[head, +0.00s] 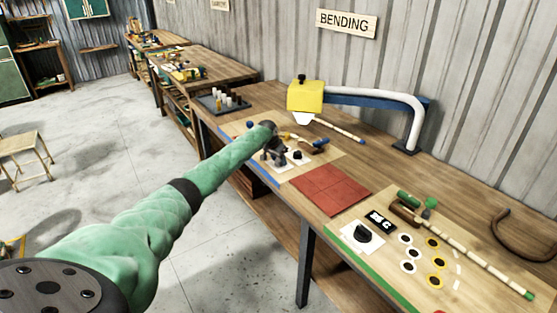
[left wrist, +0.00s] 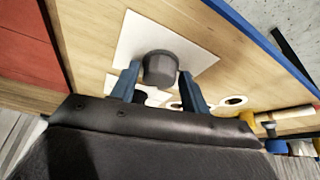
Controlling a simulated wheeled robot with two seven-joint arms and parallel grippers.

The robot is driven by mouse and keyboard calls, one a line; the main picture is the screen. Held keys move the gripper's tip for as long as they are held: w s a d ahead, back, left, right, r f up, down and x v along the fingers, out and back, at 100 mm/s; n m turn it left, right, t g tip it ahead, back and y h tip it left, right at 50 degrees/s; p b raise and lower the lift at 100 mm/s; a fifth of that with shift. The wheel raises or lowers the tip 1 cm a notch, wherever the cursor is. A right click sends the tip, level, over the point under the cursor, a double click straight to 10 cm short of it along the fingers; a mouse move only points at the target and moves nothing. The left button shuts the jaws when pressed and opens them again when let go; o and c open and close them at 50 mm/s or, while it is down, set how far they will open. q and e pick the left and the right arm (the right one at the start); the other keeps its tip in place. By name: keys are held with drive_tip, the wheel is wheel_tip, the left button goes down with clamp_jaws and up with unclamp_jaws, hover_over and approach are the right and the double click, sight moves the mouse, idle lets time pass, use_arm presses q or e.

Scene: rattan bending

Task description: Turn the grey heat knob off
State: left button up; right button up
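The dark grey knob (left wrist: 160,68) stands on a white plate (left wrist: 128,43) in the left wrist view. My left gripper (left wrist: 160,76) has its two blue fingers on either side of this knob, with thin gaps, so it looks open around it. Whether either finger touches is hard to tell. In the head view my left gripper (head: 274,157) is low over the bench's left station, and it hides the knob. A smaller black knob (head: 298,155) shows just right of it. My right gripper is not in view.
A red mat (head: 330,190) lies right of the gripper. Another black knob (head: 362,234) sits on a white plate at the right station. A yellow box (head: 305,97) with a white bent pipe (head: 395,96) stands at the back. A striped rod (head: 338,130) lies before it.

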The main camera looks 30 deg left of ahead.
use_arm(q)
drive_tip(key=c, duration=0.6)
drive_tip(key=shift+c, duration=0.2)
